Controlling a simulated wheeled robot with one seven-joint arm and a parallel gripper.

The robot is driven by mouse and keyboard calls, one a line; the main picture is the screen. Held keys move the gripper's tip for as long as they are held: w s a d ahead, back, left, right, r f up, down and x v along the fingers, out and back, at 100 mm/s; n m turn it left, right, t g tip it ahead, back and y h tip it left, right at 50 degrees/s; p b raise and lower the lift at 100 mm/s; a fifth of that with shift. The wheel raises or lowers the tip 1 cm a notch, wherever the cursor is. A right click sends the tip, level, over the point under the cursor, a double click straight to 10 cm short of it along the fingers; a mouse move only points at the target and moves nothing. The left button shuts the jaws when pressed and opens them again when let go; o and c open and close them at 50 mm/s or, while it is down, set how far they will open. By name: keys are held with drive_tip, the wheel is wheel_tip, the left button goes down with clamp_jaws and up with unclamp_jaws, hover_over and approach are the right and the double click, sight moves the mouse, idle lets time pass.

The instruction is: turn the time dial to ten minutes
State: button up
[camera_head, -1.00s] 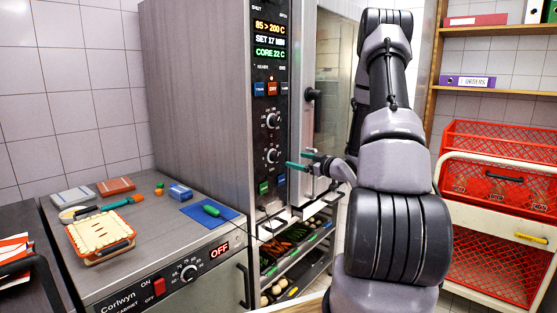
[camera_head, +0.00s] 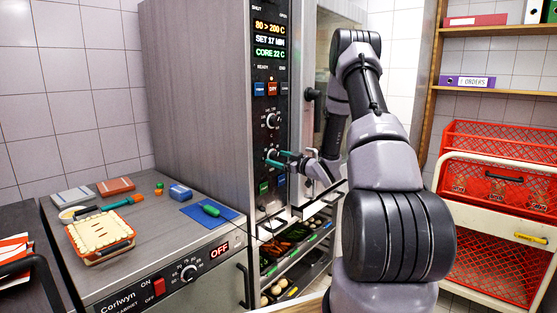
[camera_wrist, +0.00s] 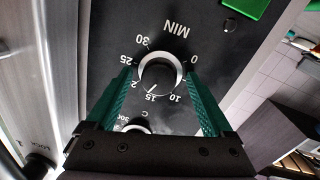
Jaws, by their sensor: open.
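The time dial (camera_wrist: 160,75) is a round knob with a pale rim on a black panel, marked MIN with numbers from 0 to 30. Its pointer mark sits near 15, on the side towards 20. In the head view it is the lower dial (camera_head: 271,156) on the tall oven's panel. My gripper (camera_wrist: 160,85) is open, with one green finger on each side of the dial. Whether the fingers touch it I cannot tell. My gripper also shows in the head view (camera_head: 277,159). The display (camera_head: 270,42) reads SET 17 MIN.
The temperature dial (camera_head: 272,120) is above the time dial, with coloured buttons (camera_head: 271,89) over it. A green button (camera_wrist: 246,7) lies near the time dial. The counter (camera_head: 160,235) at left holds a pie (camera_head: 101,231) and a blue mat (camera_head: 224,217). Shelves stand below the oven.

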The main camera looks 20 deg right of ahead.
drive_tip(key=shift+c, duration=0.3)
drive_tip(key=c, duration=1.2)
